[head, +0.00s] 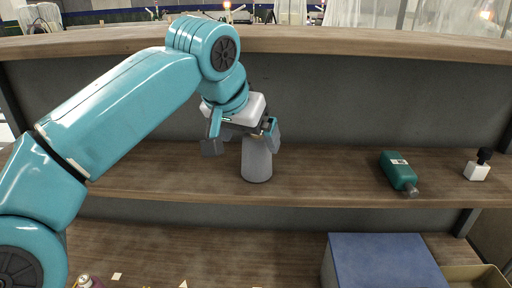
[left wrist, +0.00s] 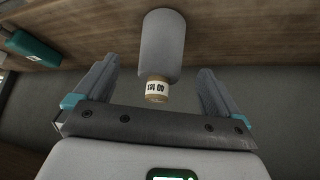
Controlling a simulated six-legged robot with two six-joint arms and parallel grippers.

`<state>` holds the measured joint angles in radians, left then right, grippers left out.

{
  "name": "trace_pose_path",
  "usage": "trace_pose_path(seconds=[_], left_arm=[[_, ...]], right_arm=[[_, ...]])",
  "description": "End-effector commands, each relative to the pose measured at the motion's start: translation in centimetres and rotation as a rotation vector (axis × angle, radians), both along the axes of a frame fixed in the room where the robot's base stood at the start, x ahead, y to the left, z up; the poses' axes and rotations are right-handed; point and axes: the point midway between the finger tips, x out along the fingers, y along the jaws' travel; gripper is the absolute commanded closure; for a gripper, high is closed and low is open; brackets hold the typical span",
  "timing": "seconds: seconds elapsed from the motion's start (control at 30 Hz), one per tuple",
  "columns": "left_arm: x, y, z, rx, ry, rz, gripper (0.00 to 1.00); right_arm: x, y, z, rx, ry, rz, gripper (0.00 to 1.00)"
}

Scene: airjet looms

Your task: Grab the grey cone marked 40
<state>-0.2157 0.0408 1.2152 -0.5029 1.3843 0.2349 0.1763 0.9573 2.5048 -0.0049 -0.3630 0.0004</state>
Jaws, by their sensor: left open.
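The grey cone (head: 257,163) stands upright on the middle shelf in the head view. In the left wrist view the cone (left wrist: 162,42) appears upside down, with a tan tip bearing a white label that seems to read 40. My left gripper (head: 243,144) is open at the cone's upper part, and hides its top in the head view. In the left wrist view my left gripper (left wrist: 155,75) has its two fingers on either side of the cone's narrow end, with a gap on both sides. My right gripper is out of view.
A teal bottle (head: 397,171) lies on the shelf to the right; it also shows in the left wrist view (left wrist: 33,47). A small white bottle with a black cap (head: 478,166) stands farther right. A blue box (head: 385,262) is on the lower level. An upper shelf board (head: 340,42) runs above.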

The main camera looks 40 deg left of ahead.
Motion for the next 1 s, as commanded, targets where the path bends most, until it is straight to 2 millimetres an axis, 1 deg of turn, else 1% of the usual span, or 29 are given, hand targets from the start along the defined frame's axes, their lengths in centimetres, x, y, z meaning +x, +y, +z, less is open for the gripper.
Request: trace_pose_path(seconds=[0.17, 0.2, 0.3, 0.4, 0.53, 0.73, 0.77, 0.8, 0.87, 0.9, 0.93, 0.97, 1.0], left_arm=[[1.6, 0.4, 0.1, 0.0, 0.003, 0.001, 0.03], [2.0, 0.5, -0.8, 0.0, 0.004, 0.001, 0.03], [2.9, 0.8, -2.5, -0.001, 0.006, 0.001, 0.03], [3.8, 1.0, -3.6, 0.0, 0.003, 0.001, 0.03], [4.3, 1.1, -4.3, 0.0, 0.001, 0.001, 0.03], [4.3, 1.1, -4.3, -0.001, 0.0, 0.001, 0.03], [4.3, 1.0, -4.3, -0.001, 0.0, 0.001, 0.12], [4.3, 1.0, -4.3, -0.001, 0.0, 0.001, 0.25], [4.3, 1.0, -4.3, -0.001, 0.0, 0.001, 0.45], [4.3, 1.0, -4.3, -0.001, 0.0, 0.001, 0.58], [4.3, 1.0, -4.3, -0.001, 0.0, 0.001, 0.68], [4.3, 1.0, -4.3, -0.001, 0.0, 0.001, 0.72], [4.3, 1.1, -4.3, 0.0, -0.001, 0.001, 0.72]], right_arm=[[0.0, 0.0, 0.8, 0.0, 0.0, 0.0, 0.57], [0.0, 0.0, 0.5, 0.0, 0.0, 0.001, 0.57], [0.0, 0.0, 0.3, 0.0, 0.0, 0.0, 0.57], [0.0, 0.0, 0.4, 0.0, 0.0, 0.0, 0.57], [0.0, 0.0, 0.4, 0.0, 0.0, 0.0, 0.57], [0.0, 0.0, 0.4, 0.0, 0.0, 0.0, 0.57], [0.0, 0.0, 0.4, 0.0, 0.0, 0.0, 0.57], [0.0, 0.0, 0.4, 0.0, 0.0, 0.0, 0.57], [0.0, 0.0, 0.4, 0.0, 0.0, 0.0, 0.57], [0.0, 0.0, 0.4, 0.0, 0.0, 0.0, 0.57], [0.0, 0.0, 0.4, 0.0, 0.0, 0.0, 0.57], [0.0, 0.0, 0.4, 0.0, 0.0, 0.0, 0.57], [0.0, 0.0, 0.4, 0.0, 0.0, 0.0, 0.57]])
